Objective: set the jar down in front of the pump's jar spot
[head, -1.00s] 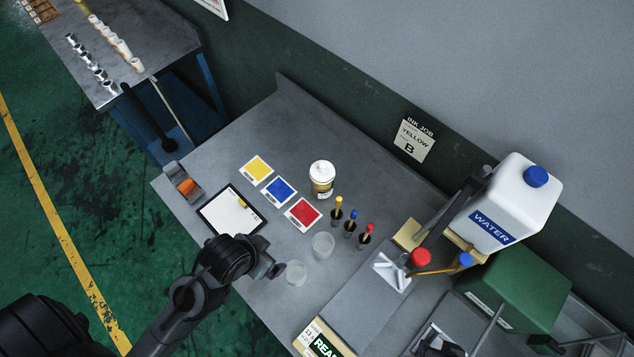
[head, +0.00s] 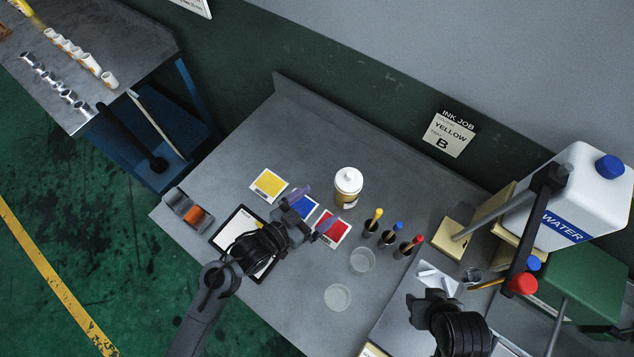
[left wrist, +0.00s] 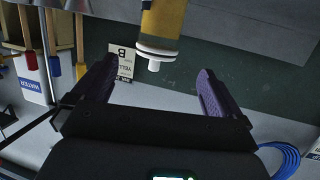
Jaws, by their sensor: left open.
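A white-lidded container (head: 348,186) with a yellow-brown body stands upright on the bench behind the colour cards. It also shows upside down at the top of the left wrist view (left wrist: 165,22), its white nozzle between the finger lines but beyond the tips. Two clear jars, a rear one (head: 362,260) and a front one (head: 338,297), stand nearer the front edge. I cannot tell which is the task's jar. My left gripper (head: 314,208) is open and empty above the cards, to the left of the white-lidded container. The pump and its jar spot are not clearly identifiable among the gear at right.
Yellow-, blue- and red-topped droppers (head: 391,233) stand right of the white-lidded container. My right gripper (head: 432,300) is at lower right. A clipboard (head: 228,228) lies at left.

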